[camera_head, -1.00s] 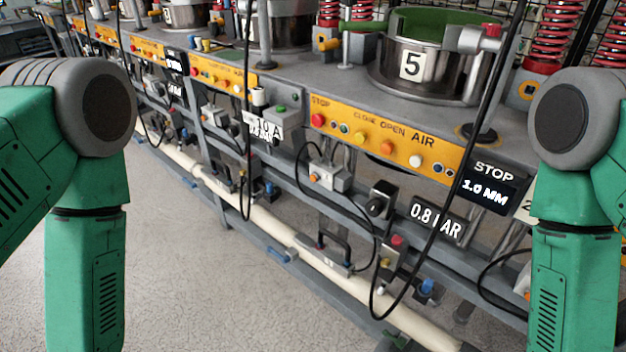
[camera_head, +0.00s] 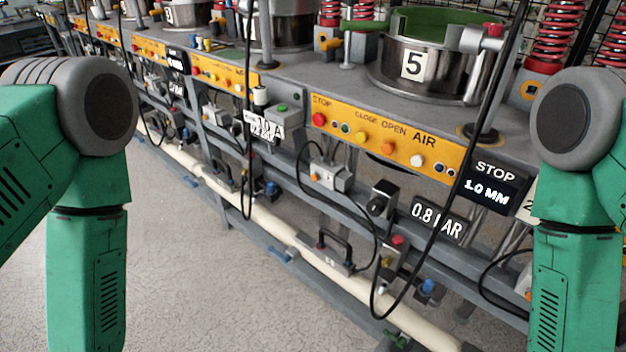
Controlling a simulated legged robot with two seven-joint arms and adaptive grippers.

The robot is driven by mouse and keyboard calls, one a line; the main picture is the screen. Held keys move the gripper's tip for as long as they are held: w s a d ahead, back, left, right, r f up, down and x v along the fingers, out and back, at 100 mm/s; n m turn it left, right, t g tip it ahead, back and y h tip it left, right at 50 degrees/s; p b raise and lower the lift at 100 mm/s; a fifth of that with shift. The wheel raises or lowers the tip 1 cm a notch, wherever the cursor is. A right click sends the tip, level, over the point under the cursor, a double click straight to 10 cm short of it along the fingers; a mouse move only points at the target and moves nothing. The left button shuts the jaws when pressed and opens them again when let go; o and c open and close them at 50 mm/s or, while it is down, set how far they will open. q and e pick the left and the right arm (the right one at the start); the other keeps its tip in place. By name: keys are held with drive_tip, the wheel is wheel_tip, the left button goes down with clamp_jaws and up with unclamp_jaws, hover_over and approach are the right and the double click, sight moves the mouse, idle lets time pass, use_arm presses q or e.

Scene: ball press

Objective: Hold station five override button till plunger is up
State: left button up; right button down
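Station five is the steel drum marked 5 (camera_head: 413,65), with a green inner wall, at the upper right. Below it a yellow panel (camera_head: 375,134) carries a red STOP button (camera_head: 318,120) and CLOSE, OPEN and AIR buttons. Under the bench, a small valve block has a red knob (camera_head: 398,240) on top. I cannot tell which control is the override button. No plunger can be made out clearly. Only my green upper arms show at both sides; both grippers are out of view.
A grey bench frame runs diagonally, with a cream pipe (camera_head: 268,222) low along it. Black cables (camera_head: 440,215) hang in front at the right. A 0.8 BAR sign (camera_head: 438,220) and a 1.0 MM display (camera_head: 486,190) face me. The floor (camera_head: 170,270) at lower left is clear.

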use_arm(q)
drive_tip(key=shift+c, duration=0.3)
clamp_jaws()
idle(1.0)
